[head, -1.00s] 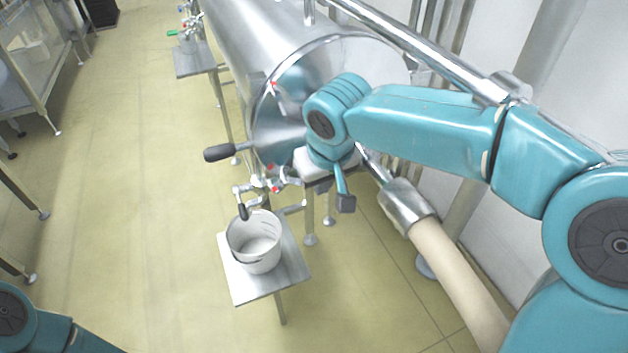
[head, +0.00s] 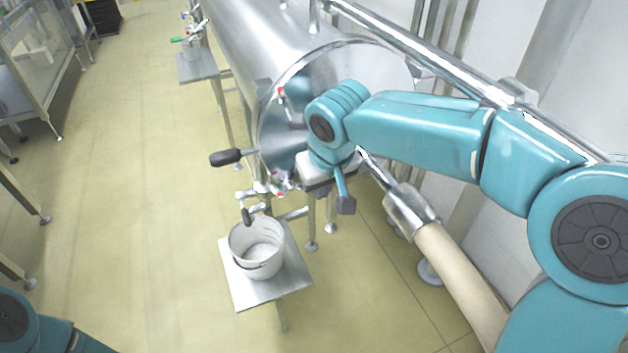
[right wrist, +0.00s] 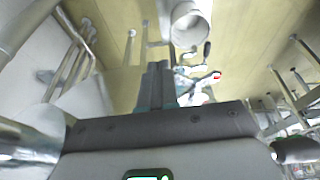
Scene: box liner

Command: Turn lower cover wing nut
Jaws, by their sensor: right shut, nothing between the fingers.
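A polished steel horizontal tank (head: 255,40) has a round end cover (head: 277,145) facing me in the head view. A small red-tipped fitting (head: 281,92) sits by the cover's upper rim. Red-tipped fittings (head: 279,174) show at its lower edge; I cannot tell which is the lower wing nut. One red tip shows in the right wrist view (right wrist: 216,75), right of my fingers. My right gripper (right wrist: 157,66) is shut and empty, apart from that tip. My left gripper is out of view.
A black-handled lever (head: 228,157) sticks out left of the cover. A white bucket (head: 256,262) stands on a small steel stand (head: 240,295) below the outlet. A beige hose (head: 455,275) runs at the right.

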